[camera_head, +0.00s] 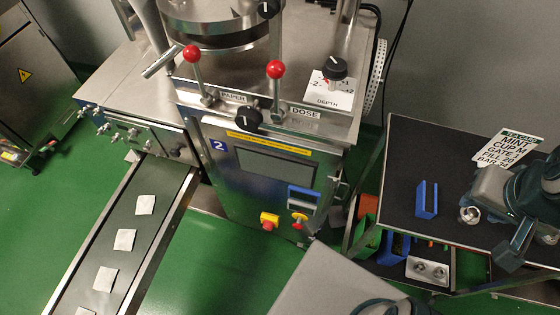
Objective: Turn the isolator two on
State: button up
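The packing machine (225,175) bears a blue plate with a white 2 (218,145). My gripper (511,256) is at the right, over the dark shelf, well apart from the machine front. Its fingers are seen from above and are unclear, so I cannot tell whether it is open.
A dark shelf (405,160) with a blue block (427,200) and a mint tea card (505,150) stands right of the machine. Bins sit below it. A conveyor (75,275) with several teabags runs at the left. Green floor is clear before the machine.

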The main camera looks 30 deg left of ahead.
aim_at(268, 226)
jog(key=k, duration=0.5)
jog(key=u, duration=1.35)
jog(key=i, duration=0.4)
jog(key=u, duration=0.25)
jog(key=k, duration=1.1)
jog(key=z, duration=0.75)
jog(key=i, duration=0.95)
jog(key=u, duration=0.75)
